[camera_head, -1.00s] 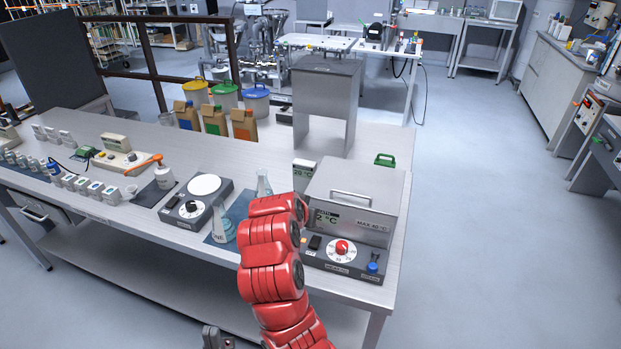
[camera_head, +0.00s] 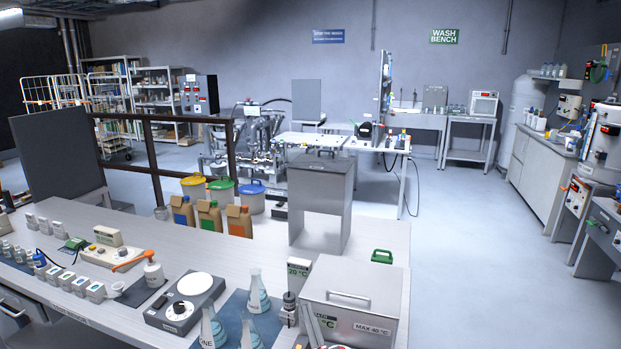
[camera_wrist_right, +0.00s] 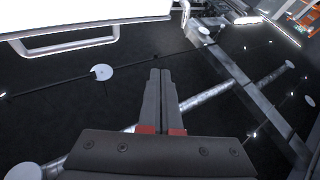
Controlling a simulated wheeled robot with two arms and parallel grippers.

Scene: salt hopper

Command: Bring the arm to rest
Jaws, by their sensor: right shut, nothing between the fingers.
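My right gripper (camera_head: 309,316) shows at the lower edge of the head view, in front of the steel water bath (camera_head: 352,290). Only its grey fingers show there; most of the arm is out of frame. In the right wrist view my right gripper (camera_wrist_right: 160,72) has its two dark fingers side by side, shut and empty. My left gripper is not in view.
Conical flasks (camera_head: 258,292) stand on a blue mat left of the bath. A hotplate (camera_head: 187,302) is further left. Open floor (camera_head: 465,260) lies to the right.

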